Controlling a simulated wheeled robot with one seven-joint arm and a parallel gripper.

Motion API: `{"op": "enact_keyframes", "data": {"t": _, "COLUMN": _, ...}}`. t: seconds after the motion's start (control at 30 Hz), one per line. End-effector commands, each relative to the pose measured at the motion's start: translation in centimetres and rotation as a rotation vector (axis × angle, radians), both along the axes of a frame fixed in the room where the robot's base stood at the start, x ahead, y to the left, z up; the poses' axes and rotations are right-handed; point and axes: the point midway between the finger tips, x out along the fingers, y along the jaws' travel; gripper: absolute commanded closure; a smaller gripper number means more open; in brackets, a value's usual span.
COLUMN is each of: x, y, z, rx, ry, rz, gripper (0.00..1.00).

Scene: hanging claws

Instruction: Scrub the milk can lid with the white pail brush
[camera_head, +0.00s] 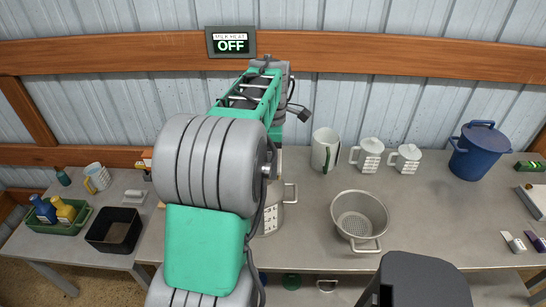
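A metal can with a side handle and a pale label (270,219), probably the milk can, stands on the long table, mostly hidden behind my arm. Its top and any lid on it are hidden. A small white item (134,196) lies on the left table; I cannot tell whether it is the white pail brush. No other brush is clearly seen. My green and grey arm reaches from the bottom toward the back wall. My gripper is hidden behind it, so what it holds cannot be seen.
The left table holds a black bin (114,243) and a green tray (75,226). A wall sign (231,42) reads "MILK HEAT OFF".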

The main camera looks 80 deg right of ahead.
Motion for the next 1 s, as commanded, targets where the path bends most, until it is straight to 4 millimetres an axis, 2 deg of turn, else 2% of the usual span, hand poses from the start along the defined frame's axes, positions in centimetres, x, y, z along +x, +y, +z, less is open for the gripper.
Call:
{"op": "enact_keyframes", "data": {"t": 0.47, "x": 0.5, "y": -2.2, "z": 0.1, "rx": 0.002, "ry": 0.000, "rz": 0.000, "gripper": 0.47}}
{"op": "enact_keyframes", "data": {"t": 1.0, "x": 0.0, "y": 0.2, "z": 0.0, "rx": 0.000, "ry": 0.000, "rz": 0.000, "gripper": 0.47}}
